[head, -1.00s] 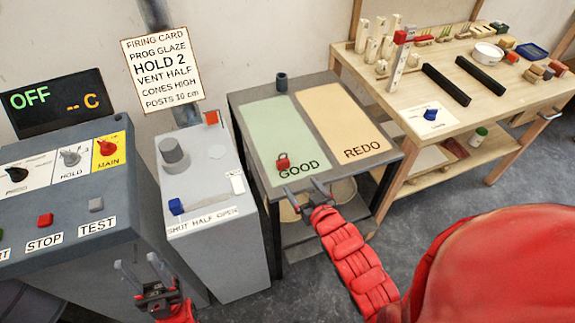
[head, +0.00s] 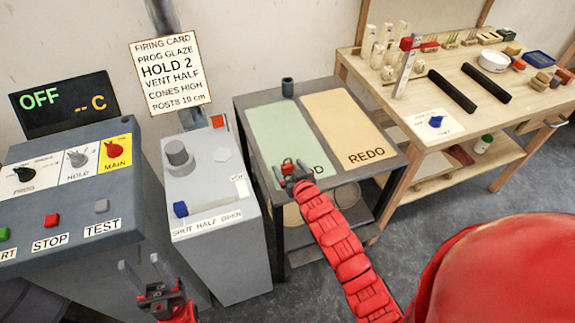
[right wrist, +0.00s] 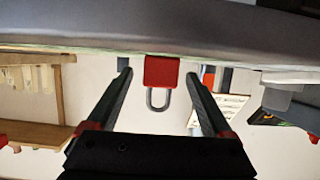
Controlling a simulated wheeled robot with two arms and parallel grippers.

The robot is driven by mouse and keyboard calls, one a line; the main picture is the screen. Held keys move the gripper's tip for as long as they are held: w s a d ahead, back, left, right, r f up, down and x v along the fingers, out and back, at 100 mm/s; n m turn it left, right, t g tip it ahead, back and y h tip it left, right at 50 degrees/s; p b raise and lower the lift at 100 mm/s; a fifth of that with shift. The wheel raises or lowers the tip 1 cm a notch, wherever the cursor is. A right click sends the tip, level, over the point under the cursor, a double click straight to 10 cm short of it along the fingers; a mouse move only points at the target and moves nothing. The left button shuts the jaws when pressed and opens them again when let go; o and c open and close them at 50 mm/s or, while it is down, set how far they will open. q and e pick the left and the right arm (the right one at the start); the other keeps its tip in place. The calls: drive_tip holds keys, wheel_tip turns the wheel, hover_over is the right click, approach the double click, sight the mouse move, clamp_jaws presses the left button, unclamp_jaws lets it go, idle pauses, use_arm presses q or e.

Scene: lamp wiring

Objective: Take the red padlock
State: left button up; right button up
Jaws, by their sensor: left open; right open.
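The red padlock (head: 287,167) sits on the green GOOD area (head: 276,127) of the grey table, near its front edge. In the right wrist view the padlock (right wrist: 161,72) shows as a red body with a grey shackle, between and just beyond the fingertips. My right gripper (head: 293,180) is open right at the padlock and partly hides it and the GOOD lettering. In the right wrist view the open right gripper (right wrist: 160,75) has a gap on both sides of the padlock. My left gripper (head: 142,266) is open and empty in front of the grey control cabinet.
A small dark cup (head: 288,87) stands at the back of the grey table. The orange REDO area (head: 340,125) is empty. The vent box (head: 205,185) with a blue knob stands left of the table. A wooden workbench (head: 455,130) with several parts stands right.

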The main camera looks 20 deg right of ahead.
drive_tip(key=shift+w+a, duration=0.1)
drive_tip(key=shift+w, duration=0.3)
drive_tip(key=shift+w+f, duration=0.15)
drive_tip(key=shift+f, duration=0.1)
drive_tip(key=shift+c, duration=0.2)
clamp_jaws()
